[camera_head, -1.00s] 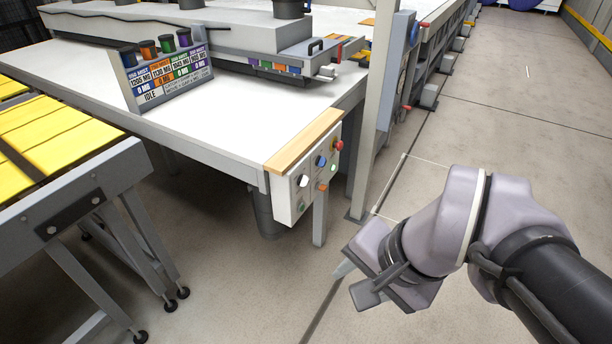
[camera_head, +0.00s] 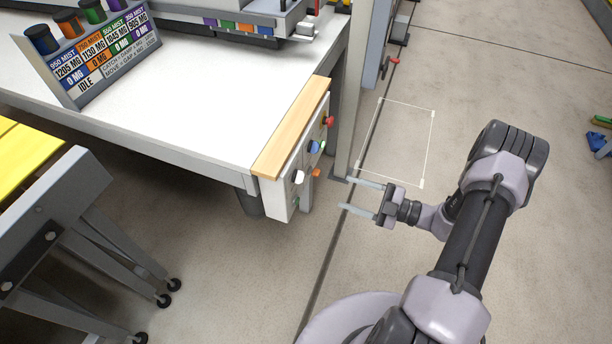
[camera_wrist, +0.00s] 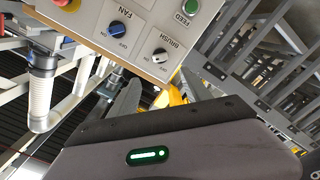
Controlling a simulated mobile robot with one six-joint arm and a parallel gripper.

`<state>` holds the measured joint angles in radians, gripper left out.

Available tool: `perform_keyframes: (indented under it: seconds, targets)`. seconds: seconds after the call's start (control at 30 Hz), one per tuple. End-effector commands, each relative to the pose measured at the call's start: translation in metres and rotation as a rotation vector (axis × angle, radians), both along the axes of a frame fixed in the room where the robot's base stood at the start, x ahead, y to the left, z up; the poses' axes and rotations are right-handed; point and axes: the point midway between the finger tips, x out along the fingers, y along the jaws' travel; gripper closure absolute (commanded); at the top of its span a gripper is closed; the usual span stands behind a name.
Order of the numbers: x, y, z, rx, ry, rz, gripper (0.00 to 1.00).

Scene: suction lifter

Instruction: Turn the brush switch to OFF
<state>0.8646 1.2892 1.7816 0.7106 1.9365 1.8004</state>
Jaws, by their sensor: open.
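The control panel (camera_head: 283,183) is a pale box on the table's front corner. Its brush switch (camera_head: 297,177) is a white knob. In the wrist view the brush switch (camera_wrist: 160,55) sits by its BRUSH label, with small ON and OFF marks; I cannot tell which mark it points to. My gripper (camera_head: 343,192) is open and empty, its two fingers pointing left toward the panel. It is to the right of the panel, apart from it. In the wrist view its fingers reach up toward the panel's lower edge.
The blue FAN switch (camera_wrist: 117,28) and the green FEED button (camera_wrist: 190,6) flank the brush switch. An orange knob (camera_head: 316,173) and a red button (camera_head: 328,121) also stick out from the panel. A grey post (camera_head: 356,110) stands behind it. The floor to the right is mostly clear.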

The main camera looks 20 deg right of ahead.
Motion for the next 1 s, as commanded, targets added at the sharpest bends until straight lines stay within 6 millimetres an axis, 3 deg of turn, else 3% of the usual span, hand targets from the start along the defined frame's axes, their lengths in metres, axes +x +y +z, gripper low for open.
perform_keyframes:
  seconds: [0.2,0.4,0.57,0.8,0.83,1.0]
  targets:
    - [0.038,0.056,-0.003,-0.002,-0.001,0.008,0.44]
    - [0.064,0.091,-0.002,-0.003,-0.001,0.006,0.44]
    - [0.072,0.102,-0.001,-0.004,-0.002,0.004,0.44]
    - [0.074,0.103,0.000,-0.004,-0.002,0.004,0.44]
    - [0.074,0.103,0.000,-0.004,-0.002,0.004,0.46]
    - [0.073,0.103,0.000,-0.004,-0.002,0.004,0.79]
